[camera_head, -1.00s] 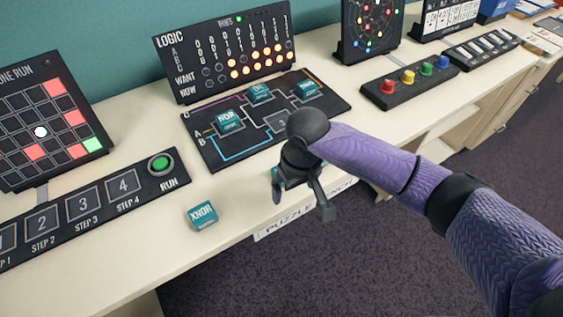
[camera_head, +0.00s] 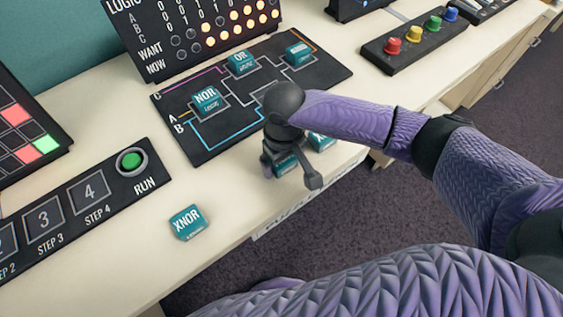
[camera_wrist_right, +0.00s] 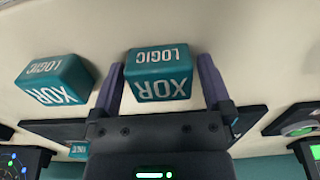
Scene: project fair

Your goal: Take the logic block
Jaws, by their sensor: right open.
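A teal logic block marked XOR (camera_wrist_right: 160,75) lies between the open fingers of my right gripper (camera_wrist_right: 157,66) in the right wrist view. In the head view this block (camera_head: 286,165) is mostly hidden under my right gripper (camera_head: 290,177), near the table's front edge. I cannot tell whether the fingers touch it. A second XOR block (camera_wrist_right: 55,82) lies beside it, outside the fingers; it shows partly in the head view (camera_head: 321,141). A teal XNOR block (camera_head: 187,222) lies further left on the table. My left gripper is not in view.
The black circuit board (camera_head: 215,135) behind the gripper holds a NOR block (camera_head: 206,99), an OR block (camera_head: 240,62) and another teal block (camera_head: 299,53). A step panel (camera_head: 60,222) with a green RUN button (camera_head: 131,160) stands left. The tabletop around the XNOR block is clear.

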